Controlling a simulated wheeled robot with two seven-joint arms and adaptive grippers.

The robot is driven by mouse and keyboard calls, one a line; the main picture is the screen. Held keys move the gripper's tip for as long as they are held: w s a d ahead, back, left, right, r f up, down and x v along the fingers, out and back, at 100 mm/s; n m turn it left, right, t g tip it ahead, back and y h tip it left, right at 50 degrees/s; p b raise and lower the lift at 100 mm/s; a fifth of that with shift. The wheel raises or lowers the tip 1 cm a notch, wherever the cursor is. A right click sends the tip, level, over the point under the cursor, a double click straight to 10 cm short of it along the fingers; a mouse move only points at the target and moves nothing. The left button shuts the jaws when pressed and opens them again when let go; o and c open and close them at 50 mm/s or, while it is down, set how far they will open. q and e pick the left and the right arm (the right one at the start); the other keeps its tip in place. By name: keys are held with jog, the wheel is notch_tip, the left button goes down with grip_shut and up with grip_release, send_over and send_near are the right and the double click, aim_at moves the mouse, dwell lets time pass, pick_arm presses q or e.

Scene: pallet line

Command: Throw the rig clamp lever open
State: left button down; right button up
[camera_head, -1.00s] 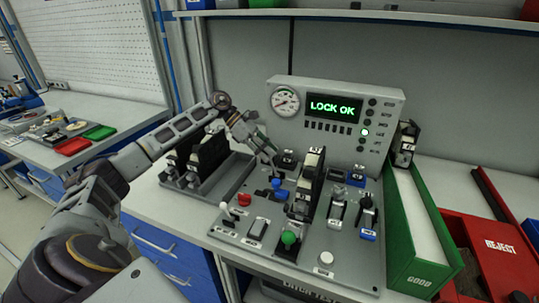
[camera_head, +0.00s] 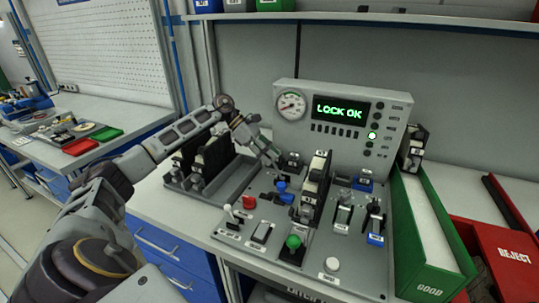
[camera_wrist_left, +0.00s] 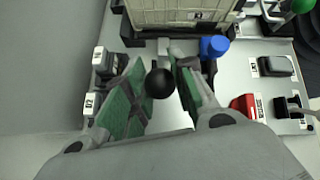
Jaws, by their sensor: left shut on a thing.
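My left gripper (camera_head: 273,160) reaches in from the left over the back left of the test rig panel (camera_head: 275,228). In the left wrist view, its green-padded fingers (camera_wrist_left: 160,88) are closed on a black ball knob (camera_wrist_left: 160,84). The knob looks like the end of the clamp lever; the lever's shaft is mostly hidden. A black and cream part (camera_head: 317,180) stands upright in the middle of the rig, just right of a blue knob (camera_head: 283,187). The blue knob also shows in the left wrist view (camera_wrist_left: 214,46). My right gripper is not in view.
The console (camera_head: 340,120) behind reads LOCK OK and has a gauge. A red knob (camera_head: 249,202), a green knob (camera_head: 293,242) and several switches crowd the panel. A rack of black parts (camera_head: 205,165) stands left. A green GOOD bin (camera_head: 432,270) and red REJECT bin (camera_head: 505,252) stand right.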

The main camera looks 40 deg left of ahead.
pick_arm(q)
jog(key=c, duration=1.1)
grip_release()
jog(key=shift+a, duration=0.2)
jog(key=shift+c, duration=0.2)
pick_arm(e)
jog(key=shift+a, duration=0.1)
pick_arm(q)
jog(key=shift+d, duration=0.1)
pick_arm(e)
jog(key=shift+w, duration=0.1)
pick_arm(q)
jog(key=v, duration=1.2)
jog(key=shift+r, duration=0.1)
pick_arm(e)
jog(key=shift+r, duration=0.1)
pick_arm(q)
notch_tip(320, 180, up, 21)
jog(key=p, duration=2.1)
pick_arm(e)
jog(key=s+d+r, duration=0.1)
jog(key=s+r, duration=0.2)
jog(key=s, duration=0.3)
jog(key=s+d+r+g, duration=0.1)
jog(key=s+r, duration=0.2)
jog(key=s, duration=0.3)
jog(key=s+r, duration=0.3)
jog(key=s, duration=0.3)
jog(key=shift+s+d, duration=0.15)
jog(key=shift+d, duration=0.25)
